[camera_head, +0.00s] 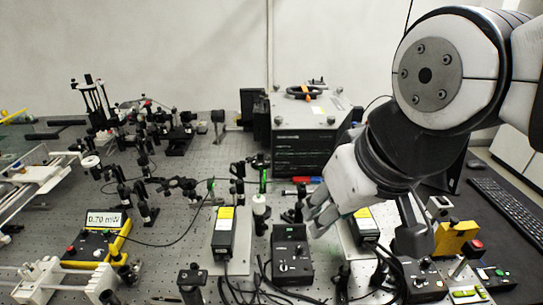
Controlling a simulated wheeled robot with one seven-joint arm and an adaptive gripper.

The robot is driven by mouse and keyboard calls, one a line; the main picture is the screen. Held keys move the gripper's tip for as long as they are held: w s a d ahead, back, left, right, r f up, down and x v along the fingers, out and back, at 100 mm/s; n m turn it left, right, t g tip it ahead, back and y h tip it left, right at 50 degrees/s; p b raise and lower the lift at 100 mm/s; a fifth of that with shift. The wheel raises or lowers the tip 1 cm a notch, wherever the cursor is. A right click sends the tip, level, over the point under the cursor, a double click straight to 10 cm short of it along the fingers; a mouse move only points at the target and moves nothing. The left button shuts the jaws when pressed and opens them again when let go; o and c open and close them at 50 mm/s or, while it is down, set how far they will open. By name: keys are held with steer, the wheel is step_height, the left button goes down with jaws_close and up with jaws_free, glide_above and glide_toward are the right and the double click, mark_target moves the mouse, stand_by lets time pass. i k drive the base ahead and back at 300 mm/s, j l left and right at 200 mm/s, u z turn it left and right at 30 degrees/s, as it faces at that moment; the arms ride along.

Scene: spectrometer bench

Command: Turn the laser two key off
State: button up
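Two black control boxes with knobs stand at the front of the bench. My gripper (360,222) hangs from the upper right, above the area between the two boxes. Pale finger-like parts show at its left and a dark part at its right. I cannot tell its opening. I see nothing held in it.
Two black laser modules with yellow labels, the left module (224,232) and the right module (366,229), sit behind the boxes. A power meter (105,218) reads 0.70 mW. A large black instrument (303,130) stands behind. Cables, optic posts and a yellow block (454,238) crowd the bench.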

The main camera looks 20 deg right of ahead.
mark_target(420, 281)
steer(key=z, duration=1)
steer(key=k+j+z, duration=0.1)
steer(key=z, duration=0.25)
steer(key=k+z, duration=0.35)
steer(key=i+j, duration=0.05)
steer(key=i, duration=0.05)
